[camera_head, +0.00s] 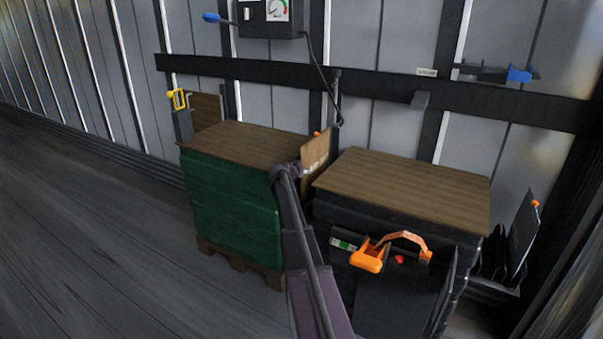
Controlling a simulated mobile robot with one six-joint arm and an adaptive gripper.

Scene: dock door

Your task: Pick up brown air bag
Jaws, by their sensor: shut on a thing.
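The brown air bag (316,158) stands roughly upright, slightly tilted, at the gap between the two covered stacks. A small orange valve shows at its top edge and a pale mark on its face. My gripper (299,169) is at the bag's left edge, shut on it. The fingertips are small and partly hidden by my own arm, which comes up from the bottom middle. The bag's lower part is hidden behind my arm and the right stack.
A green-wrapped stack (238,210) on a pallet stands left; a black-wrapped stack (400,190) with a brown top stands right. An orange-handled tool (372,255) is at its front. A black bag (522,236) stands far right. The left floor is clear.

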